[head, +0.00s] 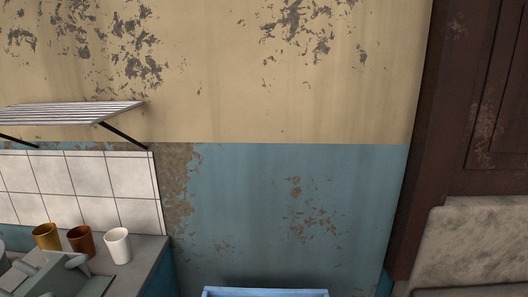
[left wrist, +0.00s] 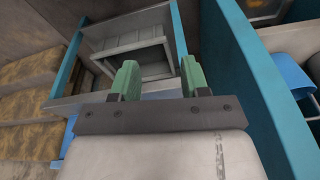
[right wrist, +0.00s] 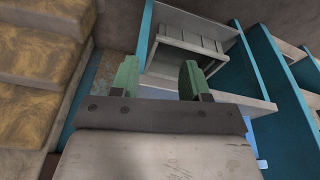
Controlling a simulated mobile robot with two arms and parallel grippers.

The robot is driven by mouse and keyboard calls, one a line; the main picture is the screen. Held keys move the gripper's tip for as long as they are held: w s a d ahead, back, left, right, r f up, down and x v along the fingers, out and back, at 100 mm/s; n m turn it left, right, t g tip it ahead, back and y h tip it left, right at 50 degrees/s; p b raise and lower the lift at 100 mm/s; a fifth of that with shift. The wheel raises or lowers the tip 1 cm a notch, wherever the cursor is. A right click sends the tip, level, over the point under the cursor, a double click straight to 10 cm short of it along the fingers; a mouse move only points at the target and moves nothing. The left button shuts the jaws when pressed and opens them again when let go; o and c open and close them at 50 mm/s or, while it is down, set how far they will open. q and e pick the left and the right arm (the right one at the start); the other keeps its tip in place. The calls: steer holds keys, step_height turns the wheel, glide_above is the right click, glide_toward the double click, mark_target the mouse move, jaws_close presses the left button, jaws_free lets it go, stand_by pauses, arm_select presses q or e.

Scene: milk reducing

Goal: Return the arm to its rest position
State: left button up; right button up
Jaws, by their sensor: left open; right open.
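My left gripper (left wrist: 160,80) shows in the left wrist view with its two green fingers apart and nothing between them. My right gripper (right wrist: 160,80) shows in the right wrist view, also with its green fingers apart and empty. Neither gripper shows in the head view. Behind both grippers is a blue-framed unit with a grey wooden box or crate inside; this crate (left wrist: 130,52) also shows in the right wrist view (right wrist: 190,45).
In the head view, a brown-gold cup (head: 47,237), a rust-brown cup (head: 81,240) and a white cup (head: 117,246) stand on a grey counter (head: 145,252) at the lower left. A slatted shelf (head: 70,113) hangs above. A light blue edge (head: 265,293) shows at bottom centre.

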arm_select(q)
steer(key=s+a+f+g+p, duration=0.1)
steer(key=s+a+f+p, duration=0.1)
steer(key=s+f, duration=1.6)
steer(key=shift+a+g+p, duration=0.3)
steer(key=shift+a+p, duration=0.1)
steer(key=shift+a, duration=0.2)
arm_select(e)
steer(key=s+d+f+g, duration=0.1)
steer(key=s+d+f, duration=0.2)
steer(key=s+f, duration=1.5)
steer(key=shift+g, duration=0.3)
arm_select(q)
steer(key=shift+s, duration=0.1)
arm_select(e)
steer(key=shift+w+d, duration=0.1)
